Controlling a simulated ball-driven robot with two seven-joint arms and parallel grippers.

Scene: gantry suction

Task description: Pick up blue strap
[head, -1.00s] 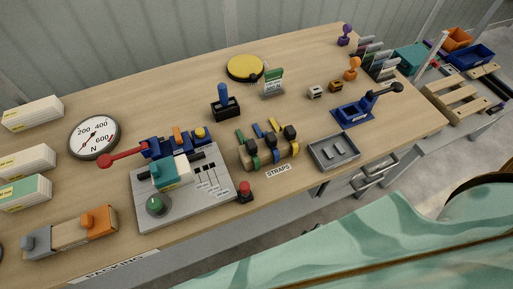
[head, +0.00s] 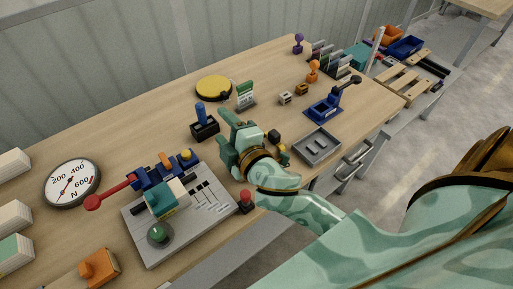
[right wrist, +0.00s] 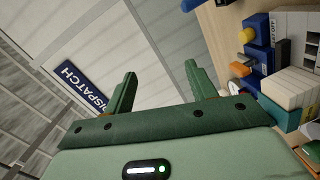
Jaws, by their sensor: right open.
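My right gripper (head: 232,132) is over the strap rack in the head view and covers most of it. Only a dark buckle (head: 274,137) and a bit of yellow strap (head: 282,149) show beside my wrist. The blue strap is hidden behind my gripper and cannot be made out now. In the right wrist view my two green fingers (right wrist: 160,74) are apart with nothing between them; no strap shows there. My left gripper is not in view.
A grey panel (head: 215,188) with a red button (head: 246,200) lies left of my wrist. A blue-handled block (head: 203,124) stands close behind my gripper. A grey tray (head: 317,146) is to the right.

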